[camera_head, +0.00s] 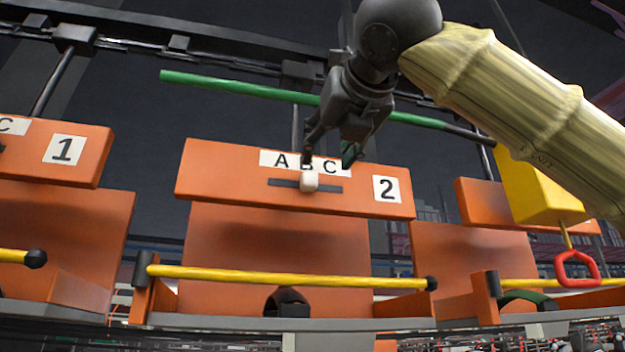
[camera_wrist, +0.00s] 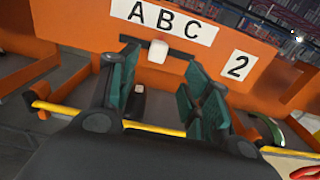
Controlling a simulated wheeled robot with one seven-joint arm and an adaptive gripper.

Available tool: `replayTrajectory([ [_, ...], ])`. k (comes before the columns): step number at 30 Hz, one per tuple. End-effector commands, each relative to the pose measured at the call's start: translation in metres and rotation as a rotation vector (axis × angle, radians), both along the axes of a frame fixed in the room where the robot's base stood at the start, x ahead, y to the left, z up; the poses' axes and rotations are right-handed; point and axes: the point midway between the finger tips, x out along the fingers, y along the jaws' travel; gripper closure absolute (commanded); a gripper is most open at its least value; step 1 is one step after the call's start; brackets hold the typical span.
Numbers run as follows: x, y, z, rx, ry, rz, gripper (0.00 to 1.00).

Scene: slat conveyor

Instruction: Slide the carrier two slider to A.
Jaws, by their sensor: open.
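The carrier two panel (camera_head: 230,180) is orange, with a "2" label at its right and an ABC label (camera_head: 270,158) along its top. Its slider (camera_head: 309,181) is a small white knob in a dark horizontal slot, sitting below the B. In the wrist view the slider (camera_wrist: 158,52) also lies under the B, between the two finger lines. My gripper (camera_head: 330,158) is open and empty, in front of the panel at the label's height. Its fingers overlap part of the label in the head view. Contact with the slider cannot be told.
A yellow bar (camera_head: 290,278) crosses the front of carrier two below the panel. A green bar (camera_head: 235,88) runs above it. Carrier one (camera_head: 40,150) stands at the left. A yellow block (camera_head: 540,190) with a red handle (camera_head: 577,268) hangs at the right.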

Motion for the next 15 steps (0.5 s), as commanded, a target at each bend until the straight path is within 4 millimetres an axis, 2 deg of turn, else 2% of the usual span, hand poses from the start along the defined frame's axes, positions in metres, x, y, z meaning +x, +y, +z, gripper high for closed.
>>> replayTrajectory([
  [15,0.075,0.020,0.002,-0.002,0.003,-0.002,0.52],
])
